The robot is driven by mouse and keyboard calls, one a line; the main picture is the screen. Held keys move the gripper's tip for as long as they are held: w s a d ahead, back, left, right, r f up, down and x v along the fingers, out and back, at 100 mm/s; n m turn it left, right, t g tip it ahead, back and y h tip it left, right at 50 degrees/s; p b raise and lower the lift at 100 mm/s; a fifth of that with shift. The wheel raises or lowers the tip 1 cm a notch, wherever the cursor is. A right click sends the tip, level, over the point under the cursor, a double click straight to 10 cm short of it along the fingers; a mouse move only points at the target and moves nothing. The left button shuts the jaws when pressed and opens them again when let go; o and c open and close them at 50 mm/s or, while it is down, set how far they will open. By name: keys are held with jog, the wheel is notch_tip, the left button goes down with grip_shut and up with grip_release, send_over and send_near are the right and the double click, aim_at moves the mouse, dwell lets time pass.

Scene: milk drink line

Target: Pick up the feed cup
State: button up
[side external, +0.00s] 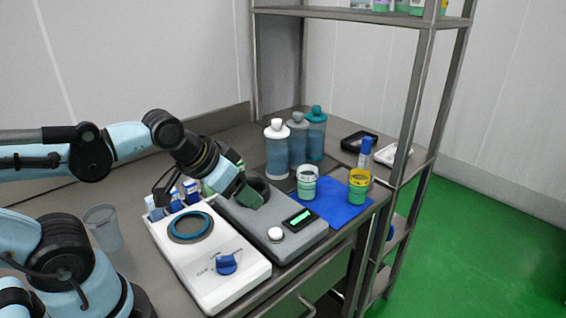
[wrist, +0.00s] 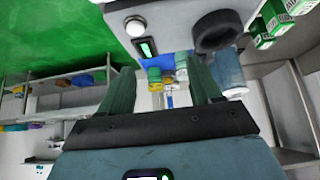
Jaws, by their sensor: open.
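Two small cups stand upright on a blue mat (side external: 331,213): a green-and-white cup (side external: 307,183) and a green cup with a yellow rim (side external: 358,187). A clear, empty-looking cup (side external: 103,230) stands at the left. I cannot tell which is the feed cup. My gripper (side external: 252,197) is open and empty, above the grey device and left of the mat. In the wrist view, the yellow-rimmed cup (wrist: 154,76) and the green-and-white cup (wrist: 181,62) appear between my green fingers (wrist: 163,82), some way beyond them.
The grey device (side external: 285,244) has a display and a dark ring (side external: 258,186). A white device (side external: 218,281) with a blue knob lies left of it. Several bottles (side external: 277,150) stand behind the cups. A shelf post (side external: 410,100) rises at the right. A black tray (side external: 358,140) lies behind.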

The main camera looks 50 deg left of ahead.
jog(key=o, duration=0.3)
jog(key=shift+o, duration=0.2)
jog(key=n+t+h, duration=0.3)
jog(key=n+h, duration=0.2)
jog(key=n, duration=1.9)
send_near(307, 184)
jog(key=shift+s+d+r, duration=0.6)
jog(key=shift+d+r, duration=0.2)
jog(key=shift+d, duration=0.15)
jog(key=a+n, duration=0.1)
jog(key=n, duration=0.1)
jog(key=w+a+f+n+t, duration=0.1)
jog(key=n, duration=0.1)
jog(key=a+n, duration=0.1)
jog(key=shift+w+f+n+t, duration=0.2)
jog(key=shift+w+n+t, duration=0.15)
jog(key=shift+n+t, duration=0.05)
jog(key=shift+w+a+f+n, duration=0.15)
jog(key=shift+a+n, duration=0.15)
jog(key=shift+n, duration=0.5)
jog(key=shift+t, duration=0.3)
jog(key=shift+x, duration=5.95)
